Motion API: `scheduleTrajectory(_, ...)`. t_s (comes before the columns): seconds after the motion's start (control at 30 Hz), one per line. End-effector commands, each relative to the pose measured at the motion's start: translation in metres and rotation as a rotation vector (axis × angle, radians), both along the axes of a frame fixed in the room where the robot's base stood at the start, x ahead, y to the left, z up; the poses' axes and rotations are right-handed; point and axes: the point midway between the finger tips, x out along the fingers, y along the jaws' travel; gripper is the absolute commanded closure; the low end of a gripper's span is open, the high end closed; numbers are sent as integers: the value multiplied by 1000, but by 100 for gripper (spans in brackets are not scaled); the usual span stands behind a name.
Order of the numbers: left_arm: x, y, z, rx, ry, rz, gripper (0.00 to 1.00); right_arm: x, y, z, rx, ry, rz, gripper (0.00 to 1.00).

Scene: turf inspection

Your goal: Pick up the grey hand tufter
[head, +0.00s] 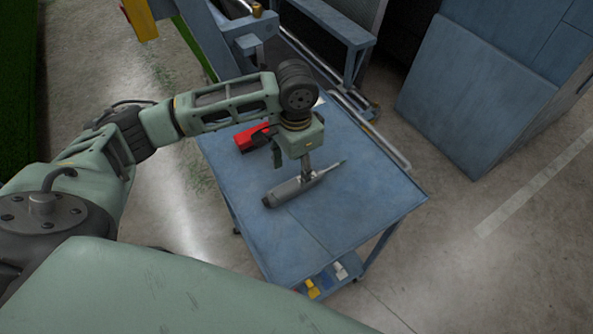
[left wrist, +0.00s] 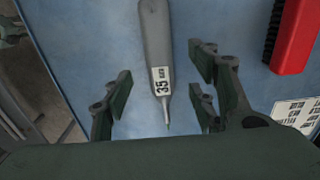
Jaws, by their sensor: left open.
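The grey hand tufter (head: 287,191) lies on the blue cart top (head: 345,215), with its thin tip pointing up and to the right in the head view. In the left wrist view the tufter (left wrist: 157,45) shows a white label with "35" and a narrow needle end. My left gripper (head: 306,172) is just above the tufter, near its needle end. In the left wrist view its open fingers (left wrist: 160,100) stand on either side of the tufter's label and needle end, with a gap on both sides. My right gripper is out of view.
A red object with dark bristles (left wrist: 292,35) lies on the cart near the gripper; it also shows in the head view (head: 247,138). A printed sheet (left wrist: 295,112) lies close by. Small yellow and white items (head: 313,289) sit on the lower shelf. The cart's near part is clear.

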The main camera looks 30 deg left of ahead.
Motion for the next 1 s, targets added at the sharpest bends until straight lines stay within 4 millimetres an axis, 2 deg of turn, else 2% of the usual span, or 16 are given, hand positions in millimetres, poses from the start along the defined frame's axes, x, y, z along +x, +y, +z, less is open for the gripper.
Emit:
scheduleTrajectory(0.3, 1, 2, -34, 1, 4, 1, 47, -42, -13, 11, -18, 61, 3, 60)
scheduleTrajectory(0.4, 3, 3, -50, 1, 5, 0, 47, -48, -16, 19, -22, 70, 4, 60)
scheduleTrajectory(0.53, 4, 3, -68, 0, 2, 0, 47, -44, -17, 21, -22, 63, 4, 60)
scheduleTrajectory(0.6, 3, 3, -73, 1, 2, -1, 47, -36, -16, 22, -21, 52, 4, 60)
scheduleTrajectory(0.73, 4, 3, -75, 0, 0, -2, 47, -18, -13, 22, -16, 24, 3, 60)
scheduleTrajectory(0.83, 4, 3, -75, 0, 0, -2, 47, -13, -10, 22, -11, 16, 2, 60)
scheduleTrajectory(1.0, 4, 3, -75, 1, -1, -2, 61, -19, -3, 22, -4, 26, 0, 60)
